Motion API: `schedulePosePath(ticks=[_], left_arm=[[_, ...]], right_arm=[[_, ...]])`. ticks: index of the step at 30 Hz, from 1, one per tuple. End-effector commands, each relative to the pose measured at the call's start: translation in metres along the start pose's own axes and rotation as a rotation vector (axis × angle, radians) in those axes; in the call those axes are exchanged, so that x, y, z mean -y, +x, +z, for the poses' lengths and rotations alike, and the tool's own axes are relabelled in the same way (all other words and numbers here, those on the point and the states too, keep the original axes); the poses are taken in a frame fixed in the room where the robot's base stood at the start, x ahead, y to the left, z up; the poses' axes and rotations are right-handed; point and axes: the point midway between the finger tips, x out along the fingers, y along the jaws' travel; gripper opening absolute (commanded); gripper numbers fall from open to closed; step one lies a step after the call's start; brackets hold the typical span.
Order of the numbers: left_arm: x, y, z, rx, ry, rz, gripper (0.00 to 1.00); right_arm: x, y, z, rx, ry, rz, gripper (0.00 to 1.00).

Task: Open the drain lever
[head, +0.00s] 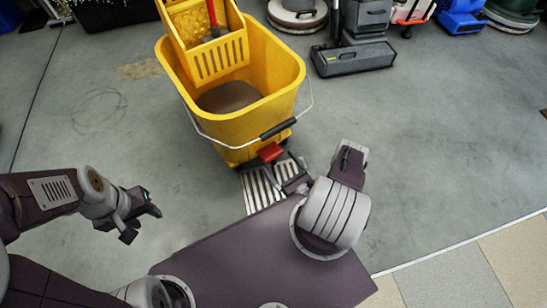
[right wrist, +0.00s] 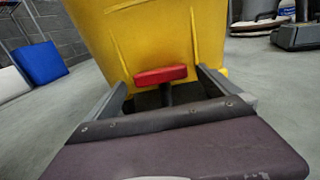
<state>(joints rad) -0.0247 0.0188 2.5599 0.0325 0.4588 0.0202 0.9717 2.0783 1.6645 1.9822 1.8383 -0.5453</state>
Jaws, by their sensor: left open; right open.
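The drain lever is a red handle (head: 270,152) low on the near side of the yellow mop bucket (head: 250,130). In the right wrist view the red lever (right wrist: 160,75) shows on a dark stem against the yellow wall (right wrist: 150,35). My right gripper (head: 280,169) is open close to the lever. In its wrist view the fingers (right wrist: 163,82) stand on either side of the lever, with gaps visible. I cannot tell how deep the lever sits between them. My left gripper (head: 143,218) is open and empty over the floor at left, far from the bucket.
The bucket's wire handle with a black grip (head: 278,129) hangs just above the lever. Grey floor machines (head: 353,57) stand behind. The floor at right is clear.

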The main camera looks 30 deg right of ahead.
Motion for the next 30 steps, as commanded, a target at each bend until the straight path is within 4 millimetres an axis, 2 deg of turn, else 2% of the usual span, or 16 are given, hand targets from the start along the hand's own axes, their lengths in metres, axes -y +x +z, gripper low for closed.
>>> schedulePosePath(ticks=[1, 9, 19, 20, 26, 30], left_arm=[[0.0, 0.009, 0.001, 0.0, 0.0, 0.0, 0.43], [0.001, 0.025, 0.003, 0.0, 0.0, 0.0, 0.43], [0.001, 0.025, 0.003, 0.0, 0.0, 0.0, 0.43], [0.001, 0.025, 0.003, 0.0, 0.0, 0.0, 0.43], [0.001, 0.025, 0.003, 0.0, 0.0, 0.0, 0.43], [0.0, 0.022, 0.002, 0.0, 0.0, 0.0, 0.43]], right_arm=[[-0.001, 0.008, -0.005, 0.0, -0.001, 0.009, 1.0], [-0.001, 0.039, -0.003, 0.0, -0.001, 0.004, 1.0], [0.0, 0.043, 0.0, 0.0, 0.001, 0.0, 1.0], [0.0, 0.043, 0.0, 0.0, 0.001, 0.0, 0.97], [0.0, 0.043, 0.0, 0.0, 0.0, 0.001, 0.42], [0.0, 0.043, 0.002, -0.006, 0.0, 0.001, 0.41]])
